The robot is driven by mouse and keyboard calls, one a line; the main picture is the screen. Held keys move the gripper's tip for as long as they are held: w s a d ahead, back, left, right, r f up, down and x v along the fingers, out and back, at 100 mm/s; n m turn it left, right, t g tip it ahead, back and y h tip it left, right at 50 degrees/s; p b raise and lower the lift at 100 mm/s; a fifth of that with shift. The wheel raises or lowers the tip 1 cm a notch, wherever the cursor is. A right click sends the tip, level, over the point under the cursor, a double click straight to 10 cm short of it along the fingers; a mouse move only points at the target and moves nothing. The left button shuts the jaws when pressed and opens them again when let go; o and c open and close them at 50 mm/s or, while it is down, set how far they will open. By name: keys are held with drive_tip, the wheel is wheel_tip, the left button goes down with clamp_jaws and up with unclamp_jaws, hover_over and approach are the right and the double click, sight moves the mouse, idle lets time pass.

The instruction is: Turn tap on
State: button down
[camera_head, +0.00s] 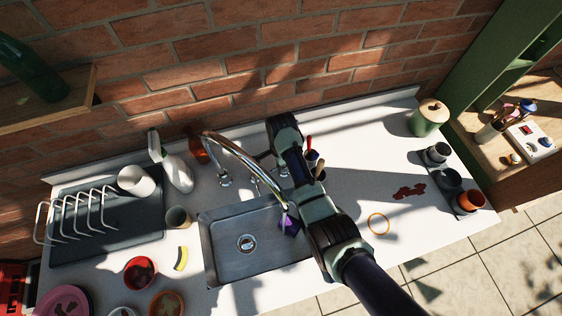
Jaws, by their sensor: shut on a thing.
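The tap (240,152) is a curved metal spout arching over the grey sink (222,243) to its right side. One metal tap base (225,180) shows at the left. Another metal fitting (283,170) shows at the right, partly behind my arm. No water stream can be made out. My arm comes in from the bottom right and bends at the back of the counter. My gripper (266,155) is largely hidden there, beside the right fitting, and is shut on what seems to be the tap handle. The exact contact is hidden.
A purple item (288,226) is at the sink's right edge below the spout. A white spray bottle (178,172), a beige cup (178,218) and a dish rack (85,210) stand left.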

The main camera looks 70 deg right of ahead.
drive_tip(key=n+p, duration=0.1)
drive_tip(key=n, duration=0.1)
drive_tip(key=n+p, duration=0.1)
drive_tip(key=n, duration=0.1)
drive_tip(key=n+p, duration=0.1)
drive_tip(key=n, duration=0.1)
drive_tip(key=shift+s+a+r+p, duration=0.15)
drive_tip(key=shift+s+r+p, duration=0.05)
drive_tip(key=shift+s+p, duration=0.15)
drive_tip(key=n+p, duration=0.1)
drive_tip(key=n, duration=0.2)
drive_tip(key=shift+s+n, duration=0.1)
drive_tip(key=shift+n, duration=0.3)
drive_tip(key=shift+s+f+n+p, duration=0.15)
drive_tip(key=shift+n+p, duration=0.4)
drive_tip(key=shift+n, duration=1.05)
drive_tip(key=c, duration=1.3)
unclamp_jaws()
drive_tip(key=shift+o, duration=0.2)
wheel_tip(320, 180, up, 12)
